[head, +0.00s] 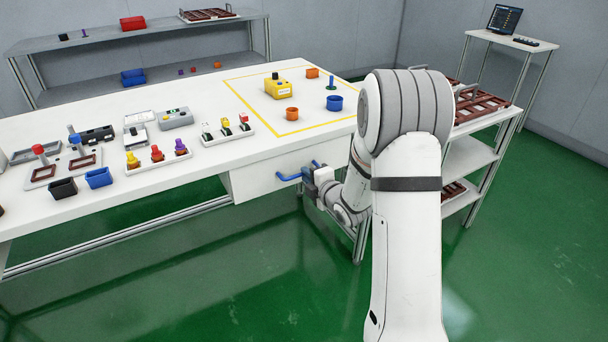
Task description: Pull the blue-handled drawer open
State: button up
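The drawer (252,181) is a white box under the front edge of the long white table, in the head view. Its front looks close to the table edge; I cannot tell whether there is a small gap. Its blue handle (287,178) is a horizontal bar, with both ends showing. My gripper (307,174) is at the middle of the handle and covers that part. The fingers are small and dark here, so I cannot tell whether they are closed around the bar or only beside it.
A shelf cart (470,158) with brown trays stands right of my arm. Green floor (270,265) in front of the drawer is clear.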

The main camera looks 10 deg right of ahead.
jog(key=shift+x, duration=1.35)
jog(key=shift+c, duration=0.6)
grip_shut()
